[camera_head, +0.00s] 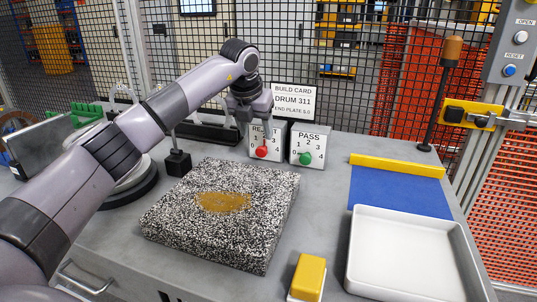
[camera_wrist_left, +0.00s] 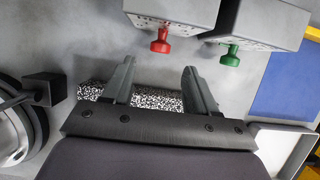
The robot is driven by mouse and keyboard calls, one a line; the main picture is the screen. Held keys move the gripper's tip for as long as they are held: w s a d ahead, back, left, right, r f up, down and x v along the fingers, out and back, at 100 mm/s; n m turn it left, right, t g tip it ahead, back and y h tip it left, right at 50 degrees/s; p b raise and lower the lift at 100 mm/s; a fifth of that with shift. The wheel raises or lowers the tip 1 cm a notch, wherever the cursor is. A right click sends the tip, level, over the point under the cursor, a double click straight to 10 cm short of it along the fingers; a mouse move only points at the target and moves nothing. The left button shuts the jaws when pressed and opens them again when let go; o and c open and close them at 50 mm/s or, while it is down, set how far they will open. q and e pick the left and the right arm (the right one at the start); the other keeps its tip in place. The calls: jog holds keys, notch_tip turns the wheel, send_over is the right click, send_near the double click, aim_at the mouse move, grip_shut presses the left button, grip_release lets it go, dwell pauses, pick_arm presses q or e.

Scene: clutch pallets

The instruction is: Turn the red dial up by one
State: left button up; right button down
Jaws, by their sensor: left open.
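The red dial (camera_head: 262,152) is on the front of a box (camera_head: 254,138) at the back of the bench. Its label is partly hidden by my gripper; the digits 1 and 4 show. In the left wrist view the red dial (camera_wrist_left: 160,42) stands just beyond the fingertips, in line with the gap between them. My left gripper (camera_head: 256,128) is open and empty, in front of the upper part of the box. Its two spread fingers also show in the left wrist view (camera_wrist_left: 158,68). My right gripper is not in view.
A PASS box with a green dial (camera_head: 305,158) stands close on the right. A speckled block (camera_head: 270,225) lies in front. A white tray (camera_head: 410,298), blue mat (camera_head: 398,197) and yellow-topped block (camera_head: 309,275) are nearer right. A build card (camera_head: 293,102) stands behind.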

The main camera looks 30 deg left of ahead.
aim_at(261, 148)
pick_arm(q)
jog(key=x, duration=0.7)
jog(key=shift+f, duration=0.2)
jog(key=shift+p, duration=0.3)
jog(key=c, duration=1)
